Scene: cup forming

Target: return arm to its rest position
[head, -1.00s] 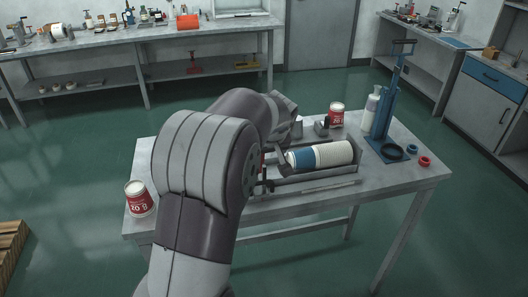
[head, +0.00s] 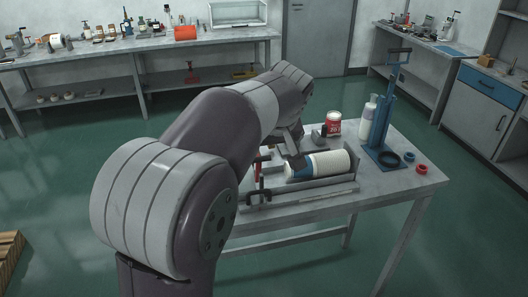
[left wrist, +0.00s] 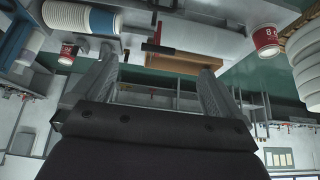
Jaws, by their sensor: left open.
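My left arm comes in from the left, and its gripper (head: 293,142) is over the work table (head: 400,192), near the left end of a lying cup stack (head: 328,163). The stack is white with a blue band and lies in a grey trough (head: 325,188). I cannot tell from the head view whether a finger touches it. In the left wrist view the gripper (left wrist: 158,80) has its fingers wide apart with nothing between them. The stack shows there at the upper left (left wrist: 70,17). My right gripper is not in view.
A red and white cup (head: 333,123), white bottle (head: 369,118) and blue press (head: 385,125) stand at the table's back right. A blue ring (head: 408,157) and red ring (head: 421,168) lie beside the press. A red clamp (head: 257,174) is left of the trough. Green floor is clear around.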

